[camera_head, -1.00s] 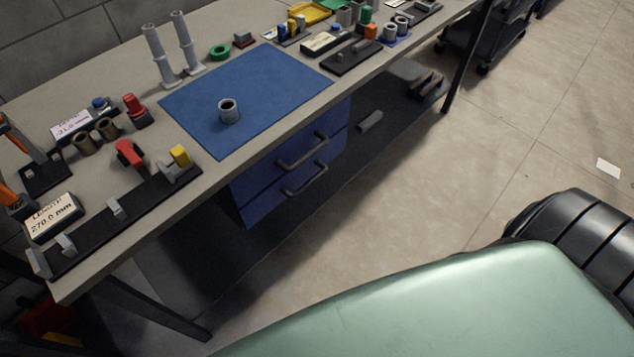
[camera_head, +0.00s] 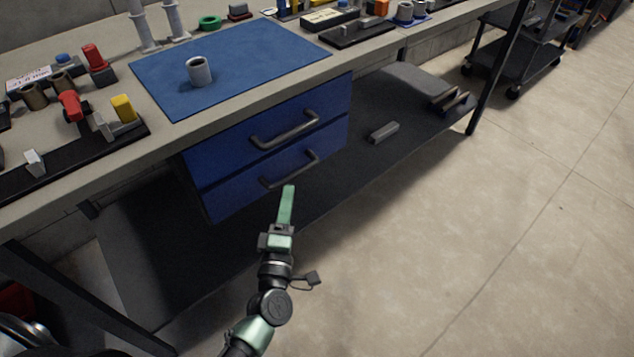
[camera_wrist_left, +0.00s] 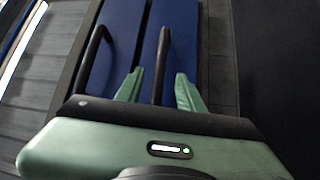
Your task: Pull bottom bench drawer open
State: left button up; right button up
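The blue bottom drawer (camera_head: 225,198) is under the bench, closed flush below the top drawer (camera_head: 225,153). Its dark bar handle (camera_head: 300,168) is on the front. My left gripper (camera_head: 289,189), with green fingers, is just in front of and below this handle. In the left wrist view the fingers are apart, and the bottom handle (camera_wrist_left: 161,62) lies between the left gripper's fingertips (camera_wrist_left: 160,76). I cannot tell whether they touch it. The top drawer handle (camera_wrist_left: 94,58) is left of the fingers there. My right gripper is not in view.
A lower shelf (camera_head: 350,160) with a small grey block (camera_head: 384,132) lies beside the drawers. A bench leg (camera_head: 498,70) stands right. The floor in front is clear.

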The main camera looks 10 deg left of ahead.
aim_at(291, 174)
pick_arm(q)
jog(key=w, duration=0.4)
jog(key=w+a+r, duration=0.1)
jog(key=w, duration=0.2)
grip_shut()
jog(key=shift+f, duration=0.1)
dwell(1.2)
